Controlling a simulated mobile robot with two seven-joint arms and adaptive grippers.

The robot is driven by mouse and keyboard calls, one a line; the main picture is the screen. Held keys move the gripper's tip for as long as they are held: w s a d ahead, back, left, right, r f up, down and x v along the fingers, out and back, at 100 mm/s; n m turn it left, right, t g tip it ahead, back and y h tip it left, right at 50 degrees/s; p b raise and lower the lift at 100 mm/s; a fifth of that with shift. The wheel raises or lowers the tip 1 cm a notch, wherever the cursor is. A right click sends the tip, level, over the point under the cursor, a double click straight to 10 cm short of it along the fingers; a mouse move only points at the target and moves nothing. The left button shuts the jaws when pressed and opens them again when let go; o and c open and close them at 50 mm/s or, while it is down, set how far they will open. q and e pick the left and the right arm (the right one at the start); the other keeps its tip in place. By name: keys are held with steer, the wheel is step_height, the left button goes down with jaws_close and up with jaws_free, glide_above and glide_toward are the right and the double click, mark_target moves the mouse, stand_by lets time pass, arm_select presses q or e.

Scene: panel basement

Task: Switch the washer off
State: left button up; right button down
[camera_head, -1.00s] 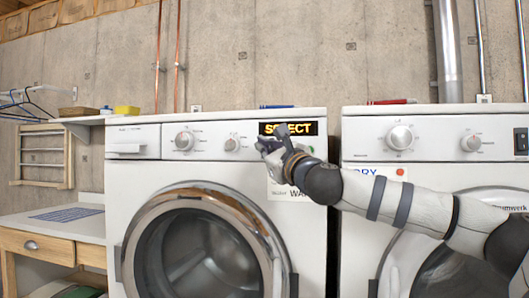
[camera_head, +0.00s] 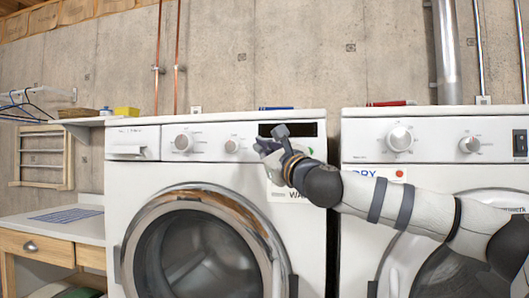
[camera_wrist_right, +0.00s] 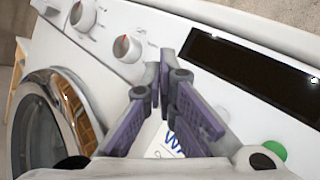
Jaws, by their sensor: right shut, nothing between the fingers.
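The washer (camera_head: 128,190) is the white front-loading machine on the left, with its round door shut. Its display (camera_head: 308,130) is dark, partly covered by my gripper; it also shows dark in the right wrist view (camera_wrist_right: 250,68). Two knobs stand to the left of the display, the left knob (camera_head: 184,142) and the right knob (camera_head: 232,145). A green button (camera_wrist_right: 275,150) sits below the display in the right wrist view. My right gripper (camera_wrist_right: 160,80) is shut and empty, in front of the panel just below the display. I cannot tell whether it touches the panel. My left gripper is out of view.
A second white machine (camera_head: 352,220) stands to the right, partly behind my right arm. A label (camera_wrist_right: 172,143) is on the washer below the panel. A blue item (camera_head: 276,108) lies on the washer's top. A table (camera_head: 60,228) stands at the left.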

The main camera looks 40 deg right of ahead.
steer(key=shift+a, duration=0.1)
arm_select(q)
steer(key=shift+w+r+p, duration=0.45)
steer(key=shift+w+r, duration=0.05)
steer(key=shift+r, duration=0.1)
arm_select(e)
steer(key=s+a, duration=0.4)
steer(key=shift+a, duration=0.2)
